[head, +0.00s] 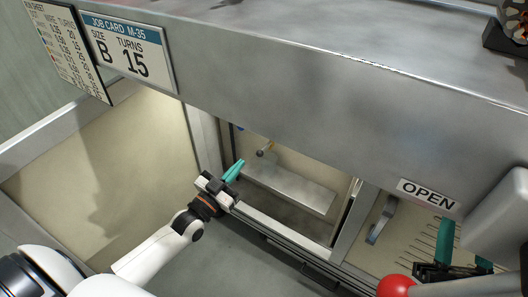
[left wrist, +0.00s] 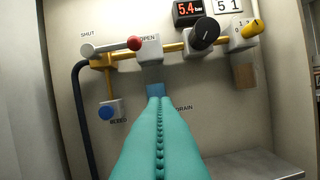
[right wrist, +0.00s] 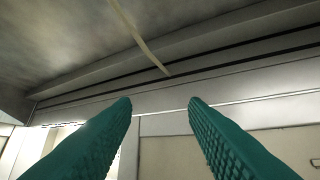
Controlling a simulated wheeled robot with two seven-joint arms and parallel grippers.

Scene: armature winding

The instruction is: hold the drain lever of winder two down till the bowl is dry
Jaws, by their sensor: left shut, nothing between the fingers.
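My left gripper (head: 236,168) is shut and empty, reaching into an open bay under the grey beam. In the left wrist view its teal fingers (left wrist: 158,102) point at a valve panel. Just beyond the tips, a grey bowl (left wrist: 155,72) with a blue lower part hangs from the yellow pipe, below the OPEN mark. A DRAIN label shows right of the fingers. The drain lever itself is not made out; the fingers cover that spot, and contact cannot be told. My right gripper (head: 465,245) is open and empty; its parted fingers (right wrist: 160,108) show in the right wrist view.
The panel bears a red-tipped handle (left wrist: 135,43), a blue knob (left wrist: 106,112), a black knob (left wrist: 205,33) and a gauge (left wrist: 188,9) reading 5.4 bar. A grey shelf (head: 290,187) lies beside the left gripper. The beam (head: 300,75) overhangs the bay. A red ball (head: 395,286) is near the right gripper.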

